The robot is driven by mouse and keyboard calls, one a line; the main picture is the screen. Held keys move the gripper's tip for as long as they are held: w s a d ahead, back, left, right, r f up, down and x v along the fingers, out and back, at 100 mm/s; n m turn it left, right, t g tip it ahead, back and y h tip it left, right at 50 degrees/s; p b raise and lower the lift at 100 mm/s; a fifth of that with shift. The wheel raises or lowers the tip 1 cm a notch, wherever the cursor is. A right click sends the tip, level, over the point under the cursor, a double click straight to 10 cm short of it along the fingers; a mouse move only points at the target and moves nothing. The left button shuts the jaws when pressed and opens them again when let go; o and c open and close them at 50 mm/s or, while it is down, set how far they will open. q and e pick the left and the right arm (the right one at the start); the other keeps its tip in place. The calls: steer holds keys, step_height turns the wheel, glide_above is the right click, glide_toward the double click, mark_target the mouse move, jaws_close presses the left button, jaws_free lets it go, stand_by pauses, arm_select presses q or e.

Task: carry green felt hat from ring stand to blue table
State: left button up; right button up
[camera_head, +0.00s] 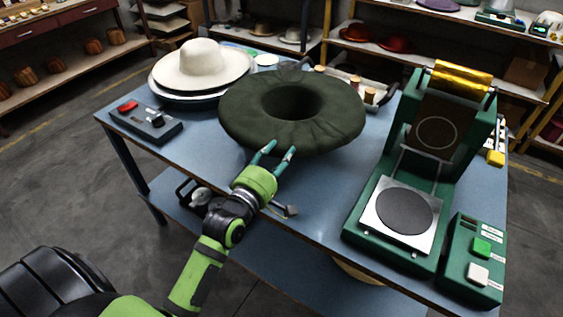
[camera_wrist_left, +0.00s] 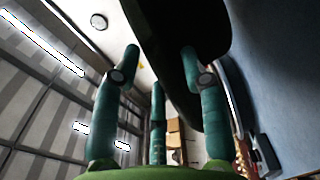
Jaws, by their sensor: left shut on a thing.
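The green felt hat (camera_head: 248,112) is dark green with a wide, thick brim. It shows crown opening upward, with a dark hollow in the middle. In the head view it appears over the back middle of the blue table (camera_head: 330,195); I cannot tell whether it touches the top. My left gripper (camera_head: 277,151) is shut on the near edge of the brim. In the left wrist view the hat (camera_wrist_left: 185,25) is a dark shape between the teal fingers. The ring stand is not discernible. My right gripper is not in view.
A white hat (camera_head: 200,65) lies at the table's back left, near a dark control box (camera_head: 146,122). A green press (camera_head: 400,215) with a button box (camera_head: 473,262) fills the right side. Bare tabletop shows between the hat and the press.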

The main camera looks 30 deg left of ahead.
arm_select(q)
step_height(320, 180, down, 4)
steer(key=shift+f, duration=0.15)
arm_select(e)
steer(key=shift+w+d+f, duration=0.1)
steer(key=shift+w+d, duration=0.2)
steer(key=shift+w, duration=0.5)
arm_select(q)
steer(key=o, duration=1.3)
steer(key=shift+c, duration=0.2)
steer(key=s+b, duration=0.2)
steer(key=s, duration=1)
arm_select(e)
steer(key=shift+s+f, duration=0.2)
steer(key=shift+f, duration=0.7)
arm_select(q)
steer(key=shift+f, duration=0.1)
